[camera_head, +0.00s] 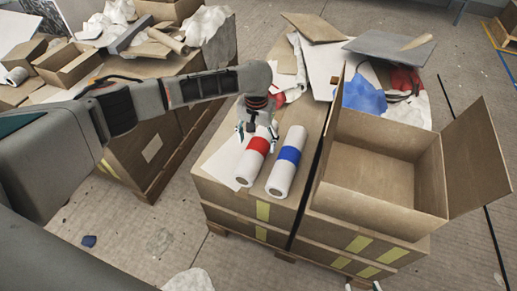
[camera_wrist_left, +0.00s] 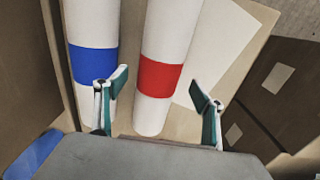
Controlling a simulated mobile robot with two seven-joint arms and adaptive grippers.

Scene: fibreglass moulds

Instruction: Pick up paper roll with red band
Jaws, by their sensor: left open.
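The white paper roll with the red band (camera_head: 252,162) lies on a cardboard-topped stack, beside a white roll with a blue band (camera_head: 285,162). My left gripper (camera_head: 257,128) is open and empty at the far end of the red-banded roll. In the left wrist view, the red-banded roll (camera_wrist_left: 161,76) shows between the open fingers of my left gripper (camera_wrist_left: 159,85). The blue-banded roll (camera_wrist_left: 93,63) is partly behind one finger. I cannot tell the height of the fingers above the roll. Small pale tips at the bottom edge of the head view may be my right gripper (camera_head: 363,287).
An open, empty cardboard box (camera_head: 375,165) stands right of the rolls, its flap sticking out. A white sheet (camera_head: 221,162) lies left of the rolls. Boards, blue and red cloths (camera_head: 363,97) clutter the back. Another loaded stack (camera_head: 150,150) stands left, below my left arm.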

